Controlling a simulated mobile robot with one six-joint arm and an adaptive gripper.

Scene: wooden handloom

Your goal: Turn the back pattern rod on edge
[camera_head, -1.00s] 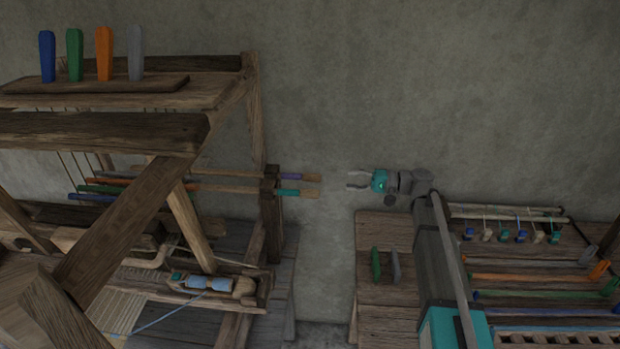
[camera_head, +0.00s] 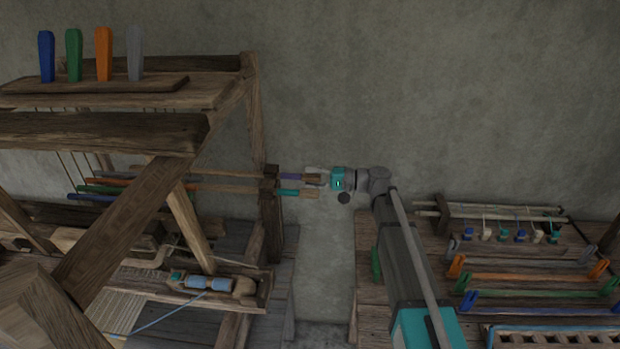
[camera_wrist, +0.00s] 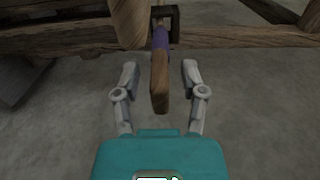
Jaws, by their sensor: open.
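The back pattern rod has a purple band (camera_head: 291,176) and a bare wooden end, and sticks out of the loom's right side. In the wrist view, its wooden end (camera_wrist: 160,82) lies between the two fingers of my gripper (camera_wrist: 160,72), with a gap on both sides. My gripper (camera_head: 316,178) is open around the rod end and not closed on it. The front pattern rod, with a teal band (camera_head: 288,192), sticks out just in front of it. It is not made out in the wrist view.
A dark wooden bracket (camera_head: 270,190) on the loom frame carries both rods. A bench (camera_head: 365,290) with coloured rods and small bobbins stands at the right. The floor gap (camera_head: 325,285) between loom and bench is clear. The grey wall is behind.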

